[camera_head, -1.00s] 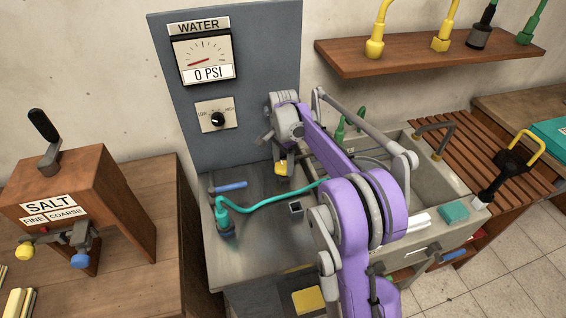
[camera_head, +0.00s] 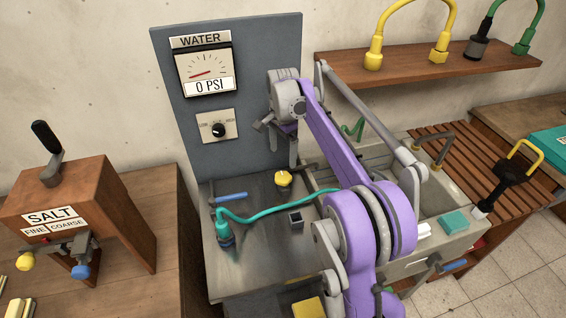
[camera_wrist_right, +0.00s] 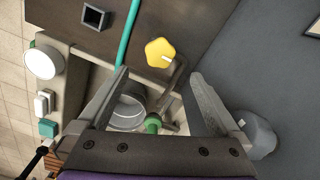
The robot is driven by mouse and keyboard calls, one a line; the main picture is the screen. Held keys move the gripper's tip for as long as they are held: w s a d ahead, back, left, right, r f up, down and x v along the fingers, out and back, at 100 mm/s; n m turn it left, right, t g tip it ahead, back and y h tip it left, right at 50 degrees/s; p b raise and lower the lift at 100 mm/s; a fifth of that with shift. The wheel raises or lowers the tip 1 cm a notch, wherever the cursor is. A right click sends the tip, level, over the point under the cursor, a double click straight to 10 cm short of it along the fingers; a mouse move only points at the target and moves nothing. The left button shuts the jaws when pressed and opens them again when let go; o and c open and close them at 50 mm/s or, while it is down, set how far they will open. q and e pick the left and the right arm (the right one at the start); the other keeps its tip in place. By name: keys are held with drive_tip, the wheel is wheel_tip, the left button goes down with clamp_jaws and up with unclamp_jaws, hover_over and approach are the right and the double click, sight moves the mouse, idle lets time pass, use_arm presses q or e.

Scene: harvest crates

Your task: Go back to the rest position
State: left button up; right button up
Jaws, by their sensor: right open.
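My right gripper (camera_head: 292,158) hangs from the purple arm above the back of the grey sink counter. It also shows in the right wrist view (camera_wrist_right: 160,82), its two fingers spread with nothing between the tips. A yellow star-shaped knob (camera_head: 283,179) sits on the counter just below the gripper, apart from it. In the right wrist view the knob (camera_wrist_right: 158,53) lies beyond the fingertips. My left gripper is not in view.
A grey panel (camera_head: 240,140) with a water gauge (camera_head: 205,70) reading 0 PSI stands behind. A teal hose (camera_head: 270,217) crosses the counter (camera_head: 255,265). The salt dispenser (camera_head: 110,200) is at left, and a shelf (camera_head: 400,80) with faucets at upper right.

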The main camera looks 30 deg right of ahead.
drive_tip(key=shift+r, duration=0.75)
drive_tip(key=s+a+n+t, duration=0.3)
drive_tip(key=s+a+n, duration=0.55)
drive_tip(key=s, duration=0.35)
drive_tip(key=s+a+f+n+t, duration=0.1)
drive_tip(key=s+a+f+n, duration=0.2)
drive_tip(key=s, duration=0.5)
drive_tip(key=s+a+f+n+t, duration=0.1)
drive_tip(key=s+a+f+n, duration=0.2)
drive_tip(key=s+f+n, duration=0.2)
drive_tip(key=s+f, duration=0.2)
drive_tip(key=s, duration=0.2)
drive_tip(key=shift+a+f, duration=0.15)
drive_tip(key=shift+a, duration=0.1)
